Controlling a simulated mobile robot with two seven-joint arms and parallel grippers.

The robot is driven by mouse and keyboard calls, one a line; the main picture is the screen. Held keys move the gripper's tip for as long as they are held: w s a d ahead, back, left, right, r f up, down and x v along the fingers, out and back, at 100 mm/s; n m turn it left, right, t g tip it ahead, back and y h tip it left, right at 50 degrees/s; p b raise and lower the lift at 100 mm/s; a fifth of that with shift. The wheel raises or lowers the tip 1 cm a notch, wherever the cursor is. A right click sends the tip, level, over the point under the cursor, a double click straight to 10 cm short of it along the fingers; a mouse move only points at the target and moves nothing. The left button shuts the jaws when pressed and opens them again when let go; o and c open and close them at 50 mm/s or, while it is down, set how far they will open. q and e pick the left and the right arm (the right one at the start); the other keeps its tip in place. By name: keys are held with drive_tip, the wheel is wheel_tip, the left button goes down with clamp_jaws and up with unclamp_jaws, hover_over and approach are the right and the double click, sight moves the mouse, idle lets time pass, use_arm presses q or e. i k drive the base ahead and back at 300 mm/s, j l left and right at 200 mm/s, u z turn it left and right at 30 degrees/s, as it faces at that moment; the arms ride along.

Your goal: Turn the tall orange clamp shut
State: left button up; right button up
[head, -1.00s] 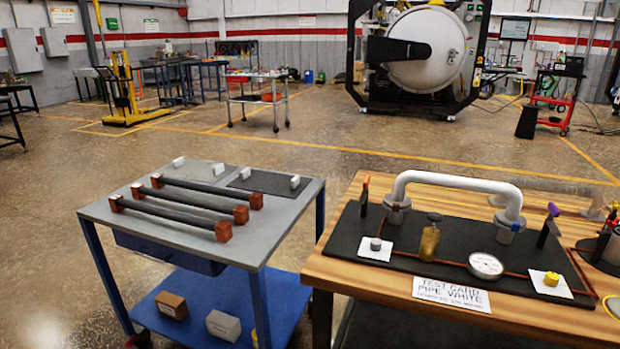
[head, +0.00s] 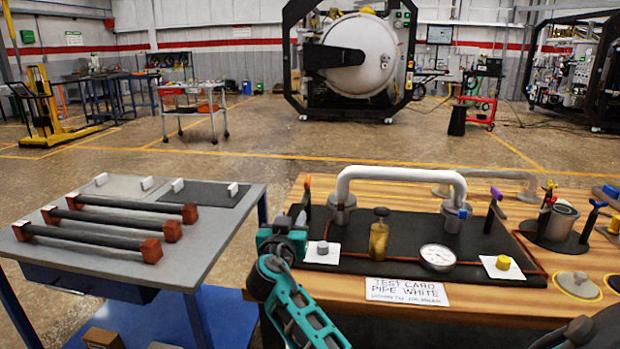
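The tall orange clamp (head: 307,190) stands at the left end of the black board (head: 400,225) on the wooden table, beside the left foot of the white pipe (head: 400,173). Its orange handle points up on a dark post.
A purple-handled clamp (head: 495,200) stands by the pipe's right foot. A brass valve (head: 379,235), a gauge (head: 438,256) and a sign card (head: 406,292) sit toward the front. A grey cart (head: 200,250) with dark rods stands left, with a gap between it and the table.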

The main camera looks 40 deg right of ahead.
sight(305, 196)
drive_tip(key=i+l, duration=0.15)
drive_tip(key=l, duration=0.2)
drive_tip(key=i+l, duration=0.2)
drive_tip(key=l, duration=0.15)
drive_tip(key=i+l, duration=0.15)
drive_tip(key=l, duration=0.25)
